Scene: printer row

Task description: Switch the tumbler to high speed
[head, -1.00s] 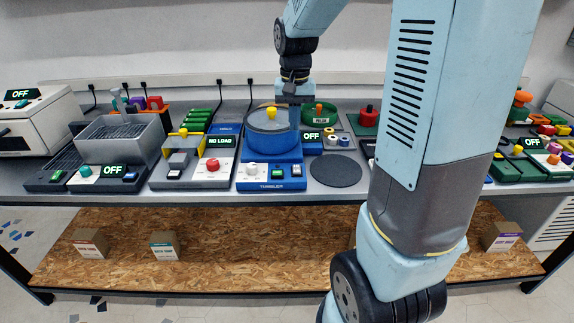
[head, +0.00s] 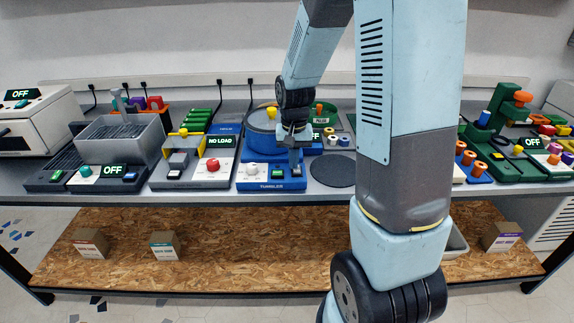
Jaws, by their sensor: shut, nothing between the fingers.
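The tumbler is a blue machine (head: 272,186) with a drum and a yellow lid knob (head: 271,112), in the head view left of centre. Its front panel has a white dial (head: 252,169) on a white plate and a green button (head: 278,174). My gripper (head: 296,170) is shut and empty, pointing down over the right part of this panel. It covers the button to the right of the green one. I cannot tell whether the fingertips touch it. The tumbler's display (head: 316,135) is mostly hidden behind my gripper.
A dark round mat (head: 333,170) lies right of the tumbler. A unit with a red knob (head: 212,164) and a NO LOAD display (head: 220,141) stands to its left. My arm hides part of the bench on the right.

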